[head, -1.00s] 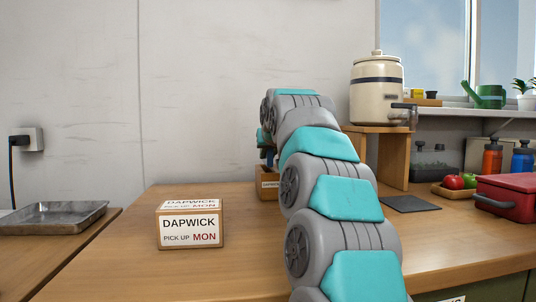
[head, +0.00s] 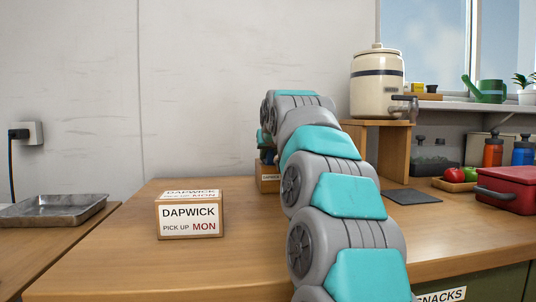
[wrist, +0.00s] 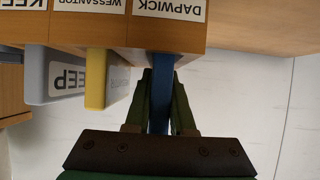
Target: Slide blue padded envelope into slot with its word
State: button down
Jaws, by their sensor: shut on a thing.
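In the wrist view, which is upside down, the blue padded envelope (wrist: 161,63) is edge-on between the fingers of my gripper (wrist: 163,78), which is shut on it. Its far end meets the wooden slotted holder (wrist: 185,38) at the slot labelled DAPWICK (wrist: 168,9); how deep it reaches inside is hidden. A yellow envelope (wrist: 95,80) sits in the WESSANTOP slot beside it, and a grey one marked with letters ending EEP (wrist: 38,75) stands farther left.
A block sign (head: 190,221) reading DAPWICK, PICK UP MON stands on the counter (head: 120,262). A metal tray (head: 50,211) is at left. A drink crock (head: 378,82) on a wooden stand, a dark mat (head: 412,196) and a red box (head: 508,188) are at right.

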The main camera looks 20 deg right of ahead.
jog(key=shift+f, duration=0.3)
jog(key=c, duration=0.7)
grip_release()
jog(key=shift+b+v, duration=0.35)
jog(key=shift+v, duration=3.65)
